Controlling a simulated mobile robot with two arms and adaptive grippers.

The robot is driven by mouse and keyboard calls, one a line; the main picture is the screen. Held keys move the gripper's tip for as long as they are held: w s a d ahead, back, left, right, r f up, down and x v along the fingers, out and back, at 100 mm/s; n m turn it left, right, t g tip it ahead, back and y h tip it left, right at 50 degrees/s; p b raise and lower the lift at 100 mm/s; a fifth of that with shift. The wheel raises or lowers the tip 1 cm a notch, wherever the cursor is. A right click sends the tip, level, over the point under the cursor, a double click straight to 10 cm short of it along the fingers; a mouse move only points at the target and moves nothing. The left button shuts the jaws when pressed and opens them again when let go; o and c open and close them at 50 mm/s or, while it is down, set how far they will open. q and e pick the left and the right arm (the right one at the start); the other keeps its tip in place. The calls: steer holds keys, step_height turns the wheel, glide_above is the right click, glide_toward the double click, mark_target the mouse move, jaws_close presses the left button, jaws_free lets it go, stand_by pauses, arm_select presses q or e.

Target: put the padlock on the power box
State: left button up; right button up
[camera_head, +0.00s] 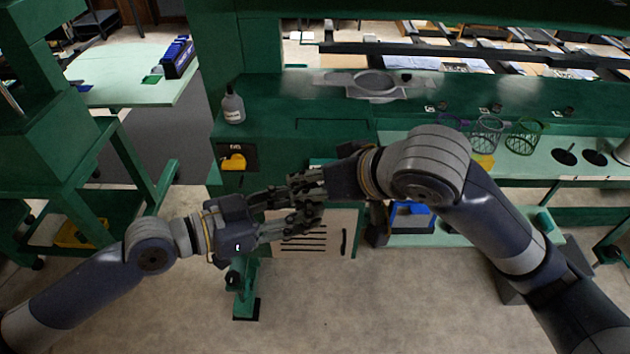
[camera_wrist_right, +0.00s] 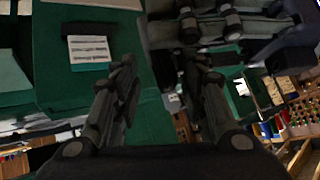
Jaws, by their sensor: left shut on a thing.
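The power box (camera_head: 238,157) is a dark panel with a yellow rotary handle on the green machine's front, left of centre in the head view. My left gripper (camera_head: 292,208) is shut, right of and below the box.
A grey bottle (camera_head: 233,106) stands on the green machine's ledge above the box. Wire baskets (camera_head: 487,135) stand on the right-hand bench. A blue bin (camera_head: 411,217) sits on the shelf below. A green pedestal (camera_head: 245,290) stands beneath my left gripper.

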jaws_close()
arm_select(q)
steer(key=o, duration=1.2)
steer(key=shift+o, duration=0.2)
steer(key=shift+a, duration=0.1)
steer(key=v, duration=1.1)
steer(key=shift+a, duration=0.35)
